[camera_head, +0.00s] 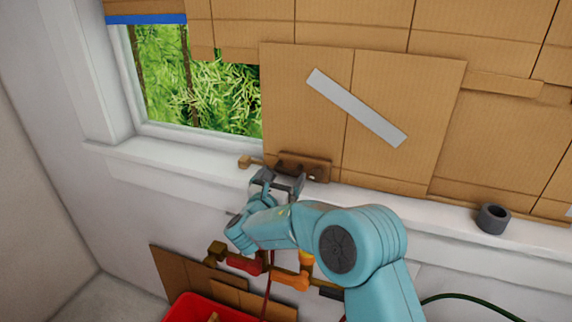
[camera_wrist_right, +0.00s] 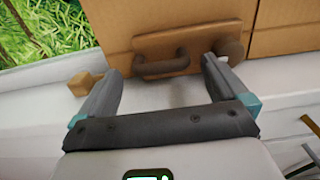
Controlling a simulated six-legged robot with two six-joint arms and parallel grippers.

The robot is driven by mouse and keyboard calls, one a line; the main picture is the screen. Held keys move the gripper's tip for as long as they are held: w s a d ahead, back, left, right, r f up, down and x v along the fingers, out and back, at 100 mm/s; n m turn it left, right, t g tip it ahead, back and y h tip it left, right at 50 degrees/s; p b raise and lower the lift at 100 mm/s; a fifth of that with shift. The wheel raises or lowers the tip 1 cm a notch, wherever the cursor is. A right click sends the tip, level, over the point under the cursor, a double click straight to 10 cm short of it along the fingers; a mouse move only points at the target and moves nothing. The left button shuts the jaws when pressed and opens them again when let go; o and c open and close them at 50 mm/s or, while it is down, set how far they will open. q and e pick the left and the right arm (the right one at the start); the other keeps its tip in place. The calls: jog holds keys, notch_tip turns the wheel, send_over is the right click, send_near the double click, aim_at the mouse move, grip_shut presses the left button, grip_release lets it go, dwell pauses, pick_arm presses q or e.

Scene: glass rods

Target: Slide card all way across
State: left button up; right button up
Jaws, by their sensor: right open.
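The cardboard card (camera_head: 405,92) stands upright against the window, with a grey tape strip (camera_head: 355,107) running diagonally across it. A strip of window (camera_head: 215,98) left of the card is uncovered and shows green leaves. A brown handle (camera_head: 318,166) is fixed at the card's lower left edge; it also shows in the right wrist view (camera_wrist_right: 163,68) as a U-shaped pull on a plate. My right gripper (camera_head: 283,183) is open just in front of the handle, its fingers to either side of the pull, with no clear grip on it. My left gripper is not in view.
A small wooden peg (camera_head: 246,161) sits on the white sill (camera_head: 185,160) left of the handle. A dark tape roll (camera_head: 492,218) stands on the sill at right. More cardboard (camera_head: 500,140) covers the window to the right. A red bin (camera_head: 195,308) and loose cardboard lie below.

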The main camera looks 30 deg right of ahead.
aim_at(283, 172)
jog(key=x, duration=0.3)
jog(key=shift+w+d+f+p, duration=0.1)
jog(key=shift+w+d+p, duration=0.1)
jog(key=shift+d+p, duration=0.15)
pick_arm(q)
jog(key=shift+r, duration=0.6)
pick_arm(e)
jog(key=shift+a, duration=0.1)
jog(key=c, duration=1.4)
jog(key=shift+w+a, duration=0.2)
jog(key=shift+w+a+b, duration=0.6)
jog(key=shift+w+a, duration=0.55)
jog(key=shift+w, duration=0.1)
jog(key=shift+w+a, duration=0.2)
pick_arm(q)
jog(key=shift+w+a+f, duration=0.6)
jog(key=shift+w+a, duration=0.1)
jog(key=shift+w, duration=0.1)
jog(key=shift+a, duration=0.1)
pick_arm(e)
jog(key=shift+r, duration=0.2)
